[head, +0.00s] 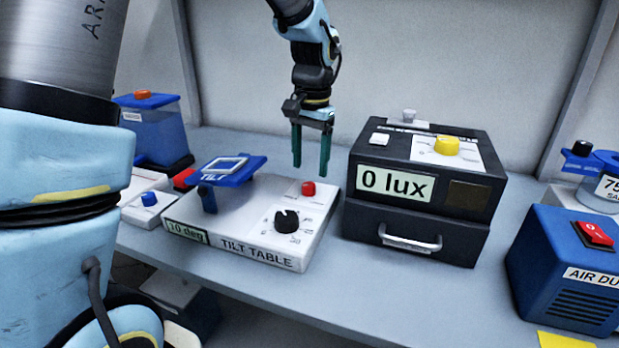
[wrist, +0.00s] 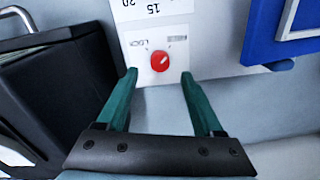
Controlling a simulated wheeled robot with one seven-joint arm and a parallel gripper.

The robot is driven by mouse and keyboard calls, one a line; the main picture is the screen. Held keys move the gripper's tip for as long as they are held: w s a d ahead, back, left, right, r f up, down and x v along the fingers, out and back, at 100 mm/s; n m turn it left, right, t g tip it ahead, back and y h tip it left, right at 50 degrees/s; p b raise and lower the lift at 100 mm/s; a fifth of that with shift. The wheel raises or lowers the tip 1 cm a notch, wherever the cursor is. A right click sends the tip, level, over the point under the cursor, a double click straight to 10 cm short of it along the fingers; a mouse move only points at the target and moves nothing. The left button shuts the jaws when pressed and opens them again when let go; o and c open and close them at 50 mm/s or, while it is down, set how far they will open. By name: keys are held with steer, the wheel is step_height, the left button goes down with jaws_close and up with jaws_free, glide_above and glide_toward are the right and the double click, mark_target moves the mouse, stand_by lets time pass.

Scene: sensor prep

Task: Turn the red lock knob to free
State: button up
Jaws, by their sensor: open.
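The red lock knob (head: 308,188) sits on the back right part of the white tilt table base (head: 185,212). In the wrist view the knob (wrist: 159,61) is round with a pale pointer line, on a label with "LOCK" at its left and a second mark at its right that I cannot read. The pointer seems to lean up and right. My gripper (head: 311,170) is open, with green fingers pointing down just above and behind the knob. In the wrist view its fingertips (wrist: 158,74) are spread on either side below the knob, apart from it. Nothing is between the fingers.
The tilt table also carries a black dial (head: 286,221) and a blue tilting plate (head: 228,170). A dark box reading "0 lux" (head: 415,190) with a drawer stands close on the right. A blue air duster box (head: 565,265) is far right.

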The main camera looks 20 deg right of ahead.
mark_target(311, 186)
step_height(311, 186, up, 6)
steer(key=shift+b, duration=0.3)
steer(key=shift+s, duration=0.2)
